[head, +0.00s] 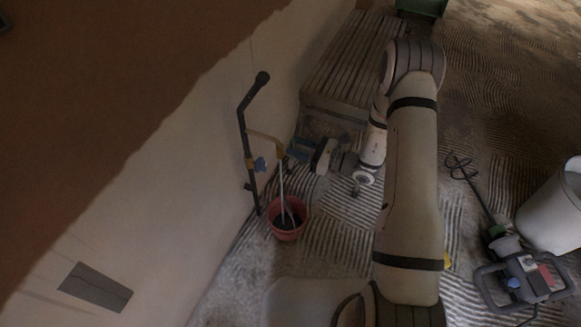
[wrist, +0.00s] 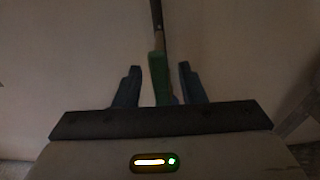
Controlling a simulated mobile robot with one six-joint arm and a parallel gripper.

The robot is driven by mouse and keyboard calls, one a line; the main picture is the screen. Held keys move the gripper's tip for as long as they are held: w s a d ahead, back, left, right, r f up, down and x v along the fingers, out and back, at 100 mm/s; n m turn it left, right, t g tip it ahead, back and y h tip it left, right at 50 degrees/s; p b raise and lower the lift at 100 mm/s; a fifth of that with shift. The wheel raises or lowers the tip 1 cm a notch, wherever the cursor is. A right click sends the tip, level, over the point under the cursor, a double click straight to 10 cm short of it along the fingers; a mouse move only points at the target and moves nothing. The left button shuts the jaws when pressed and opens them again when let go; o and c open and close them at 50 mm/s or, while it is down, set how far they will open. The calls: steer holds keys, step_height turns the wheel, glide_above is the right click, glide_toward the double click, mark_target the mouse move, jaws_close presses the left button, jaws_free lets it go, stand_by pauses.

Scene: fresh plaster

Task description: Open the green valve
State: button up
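A green valve lever (wrist: 158,78) stands upright in the wrist view, in front of the pale wall. My gripper (wrist: 160,72) is open, with one blue finger on each side of the lever and a visible gap on both sides. In the head view my gripper (head: 291,150) is at the end of a brass-coloured pipe (head: 265,137) that branches from a dark upright pipe (head: 246,150) by the wall. I cannot make out the green lever there; it is dark and close behind the fingers. A small blue handle (head: 260,164) sits on the pipework left of my gripper.
A slatted wooden platform (head: 345,70) lies behind. A mixer (head: 520,280) and a white tub (head: 555,210) are at the right. A grey plate (head: 95,287) is on the wall.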

steer(key=v, duration=1.2)
steer(key=shift+r, duration=0.1)
stand_by(0.4)
steer(key=s+a+r+n+g+h+p, duration=0.1)
steer(key=s+r+n+g+h+p, duration=0.2)
steer(key=r, duration=0.5)
steer(key=s+a+r+n+g+h+p, duration=0.1)
steer(key=s+a+r+n+g+p, duration=0.15)
steer(key=s+r+n+p, duration=0.4)
steer(key=s+r+n+g+h, duration=0.2)
steer(key=r+n+g, duration=0.15)
steer(key=r, duration=0.55)
steer(key=s+d+r+n+t+h+p, duration=0.1)
steer(key=s+d+r+n+h+p, duration=0.2)
steer(key=r, duration=0.4)
steer(key=s+d+r+n+t+h+p, duration=0.2)
steer(key=s+r+n+h+p, duration=0.1)
steer(key=r, duration=0.4)
steer(key=s+d+r+n+t+h+p, duration=0.2)
steer(key=d+r+n+h+p, duration=0.1)
steer(key=r+h+p, duration=0.2)
steer(key=shift+s+d+r, duration=0.3)
steer(key=shift+s+r, duration=0.1)
steer(key=shift+r, duration=0.55)
